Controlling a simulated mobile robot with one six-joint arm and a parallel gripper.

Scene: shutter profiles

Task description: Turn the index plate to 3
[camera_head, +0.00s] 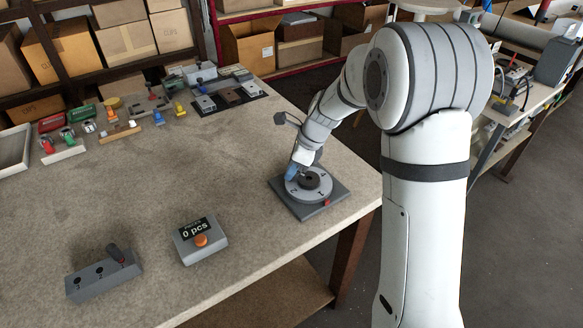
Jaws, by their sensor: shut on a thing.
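The index plate (309,193) is a light grey round disc with a dark centre hub. It sits on a dark square base (299,210) near the table's right edge. Dark numerals are on the disc; a 2 shows at its front left, and others are too small to read surely. A red marker (327,202) sits on the base at the disc's front right. My gripper (292,172) reaches down at the disc's back left and is shut on the index plate there, by a blue part. The fingertips are small, and the exact grip is hard to see.
A grey counter box (201,242) reading 0 pcs with an orange button stands at front centre. A block with numbered holes and a dark peg (103,275) is at front left. Several small parts and fixtures (150,108) lie at the back. The table's middle is clear.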

